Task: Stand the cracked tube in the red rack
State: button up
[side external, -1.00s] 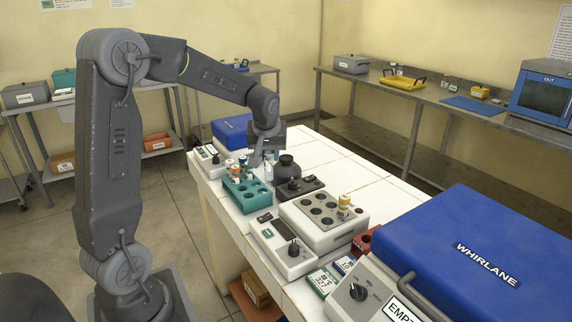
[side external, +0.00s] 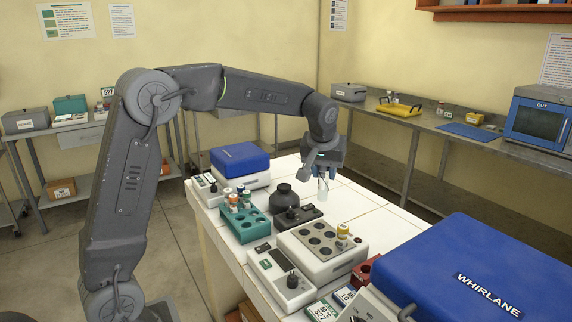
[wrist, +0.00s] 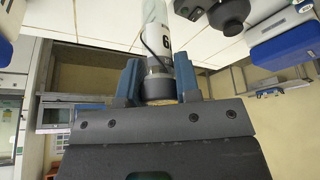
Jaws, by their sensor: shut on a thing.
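My gripper (side external: 323,170) is shut on a tube (side external: 323,188) and holds it upright above the white table, right of the dark round jar. In the wrist view, my gripper (wrist: 158,82) clasps the capped end of the tube (wrist: 157,30). The tube is pale, with a dark "6" and a thin dark line near the cap that may be a crack. The red rack (side external: 362,274) stands at the front right, beside the large blue-lidded machine that partly hides it. It lies well forward of my gripper.
A teal rack (side external: 257,227) holds several capped tubes. A beige block (side external: 298,236) with wells holds a yellow-capped tube (side external: 342,232). The dark jar (side external: 283,197) and WHIRLANE machine (side external: 450,262) are obstacles. The table's back right (side external: 365,200) is clear.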

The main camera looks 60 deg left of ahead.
jog(key=w+d+m+h, duration=0.1)
jog(key=w+d+m, duration=0.25)
jog(key=d, duration=1.05)
notch_tip(320, 180, down, 13)
jog(key=shift+w+r+n+t, duration=0.2)
jog(key=shift+w+n+t, duration=0.1)
jog(key=shift+w+n, duration=0.15)
jog(key=shift+s+a+f, duration=0.1)
jog(key=shift+f, duration=0.3)
jog(key=shift+f, duration=0.8)
jog(key=shift+f, duration=0.2)
jog(key=shift+f, duration=1.45)
jog(key=o, duration=1.3)
